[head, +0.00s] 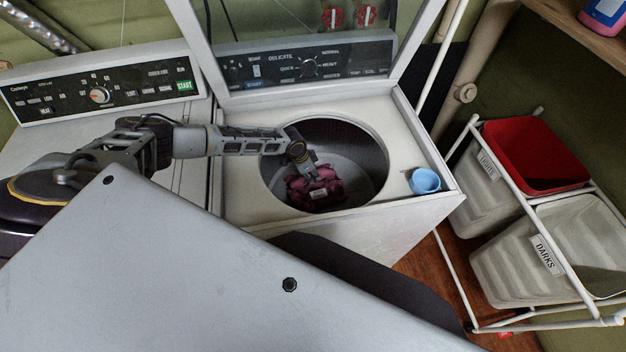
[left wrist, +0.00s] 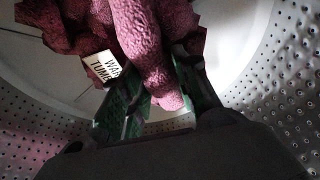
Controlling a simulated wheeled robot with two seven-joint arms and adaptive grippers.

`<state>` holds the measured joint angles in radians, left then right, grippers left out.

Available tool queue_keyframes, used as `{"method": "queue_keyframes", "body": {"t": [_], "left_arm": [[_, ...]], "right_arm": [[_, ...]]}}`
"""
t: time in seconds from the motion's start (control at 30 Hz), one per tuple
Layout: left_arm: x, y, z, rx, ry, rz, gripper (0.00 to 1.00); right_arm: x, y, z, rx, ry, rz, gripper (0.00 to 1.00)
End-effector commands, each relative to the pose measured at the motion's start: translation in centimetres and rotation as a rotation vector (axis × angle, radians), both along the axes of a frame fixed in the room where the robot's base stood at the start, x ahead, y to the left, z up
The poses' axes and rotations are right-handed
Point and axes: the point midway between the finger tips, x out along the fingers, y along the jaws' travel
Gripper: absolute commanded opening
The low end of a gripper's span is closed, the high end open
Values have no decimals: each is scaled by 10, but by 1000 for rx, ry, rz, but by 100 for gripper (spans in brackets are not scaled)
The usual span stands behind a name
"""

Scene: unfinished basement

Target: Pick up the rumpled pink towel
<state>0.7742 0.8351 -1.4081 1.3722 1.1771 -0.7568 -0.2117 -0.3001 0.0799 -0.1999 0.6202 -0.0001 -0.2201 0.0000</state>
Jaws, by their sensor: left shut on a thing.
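The rumpled pink towel (head: 314,190) is inside the drum of the top-loading washer (head: 235,180), low in the round opening. It looks dark pink and bunched up, with a white printed label on it. In the left wrist view the towel (left wrist: 145,40) hangs across the top, with a fold between the fingers. My left gripper (head: 309,178) reaches down through the opening and is shut on the towel. In the left wrist view its green-lit fingers (left wrist: 155,95) stand on both sides of the fold. My right gripper is not in view.
The perforated drum wall (left wrist: 275,90) surrounds the gripper. The washer lid (head: 310,75) stands open behind. A light blue cup (head: 424,181) is on the washer's right front corner. A second machine (head: 100,90) stands left. A rack with a red bin (head: 535,155) and pale bins (head: 510,260) is right.

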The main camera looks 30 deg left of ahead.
Motion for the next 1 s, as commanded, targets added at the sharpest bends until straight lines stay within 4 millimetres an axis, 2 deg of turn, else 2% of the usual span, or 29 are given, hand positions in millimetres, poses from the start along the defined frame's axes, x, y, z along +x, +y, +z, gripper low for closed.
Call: {"method": "queue_keyframes", "body": {"t": [0.27, 0.8, 1.0], "left_arm": [[1, 0, 15, -1, -2, 0, 0], [1, 1, 83, -1, -2, 0, 0], [1, 0, 97, 0, -1, 1, 0]], "right_arm": [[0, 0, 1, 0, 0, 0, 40], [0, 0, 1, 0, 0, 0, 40], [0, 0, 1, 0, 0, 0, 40]]}}
